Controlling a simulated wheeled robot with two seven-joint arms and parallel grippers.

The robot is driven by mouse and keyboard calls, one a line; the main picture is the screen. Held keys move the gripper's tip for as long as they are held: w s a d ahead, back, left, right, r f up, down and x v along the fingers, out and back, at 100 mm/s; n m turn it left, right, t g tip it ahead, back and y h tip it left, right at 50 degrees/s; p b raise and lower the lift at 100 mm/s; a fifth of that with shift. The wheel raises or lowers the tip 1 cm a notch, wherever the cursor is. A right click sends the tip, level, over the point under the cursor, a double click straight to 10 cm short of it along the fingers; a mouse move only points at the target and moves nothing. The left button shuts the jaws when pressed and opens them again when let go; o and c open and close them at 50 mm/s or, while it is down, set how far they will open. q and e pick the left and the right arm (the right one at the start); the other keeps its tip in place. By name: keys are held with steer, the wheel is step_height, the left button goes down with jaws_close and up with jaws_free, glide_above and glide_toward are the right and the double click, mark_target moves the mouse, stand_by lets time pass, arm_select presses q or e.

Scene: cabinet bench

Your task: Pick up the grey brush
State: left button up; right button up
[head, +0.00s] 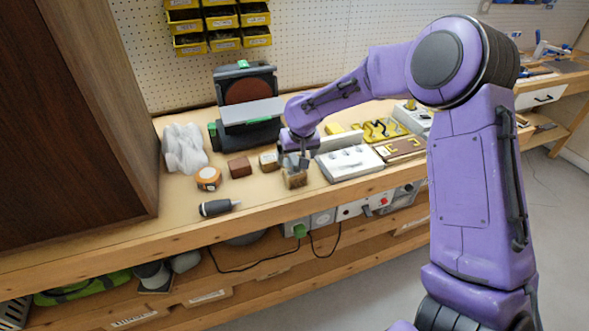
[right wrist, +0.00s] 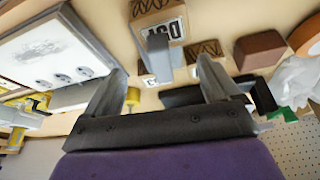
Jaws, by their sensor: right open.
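My right gripper (head: 297,161) is over the bench among small blocks, pointing down. In the right wrist view its two fingers (right wrist: 160,88) are apart, with nothing clamped between them. A grey upright piece (right wrist: 158,55) shows just beyond the fingertips, beside a wooden block with a printed label (right wrist: 155,15). I cannot tell for sure whether this grey piece is the brush. The wooden block also shows in the head view (head: 294,179), just below the gripper. A dark-handled tool with a grey end (head: 218,207) lies near the bench's front edge. My left gripper is out of view.
Left of the gripper are a second labelled block (head: 269,161), a brown block (head: 239,167), a tape roll (head: 208,178) and a crumpled white sheet (head: 184,148). A sander (head: 247,105) stands behind. A white panel (head: 349,163) lies to the right. A tall cabinet (head: 75,120) borders the left.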

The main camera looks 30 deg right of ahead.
mark_target(294, 159)
steer(key=x, duration=0.3)
steer(key=shift+w+a+f, duration=0.1)
steer(key=shift+w+f, duration=0.05)
steer(key=c, duration=0.5)
jaws_close()
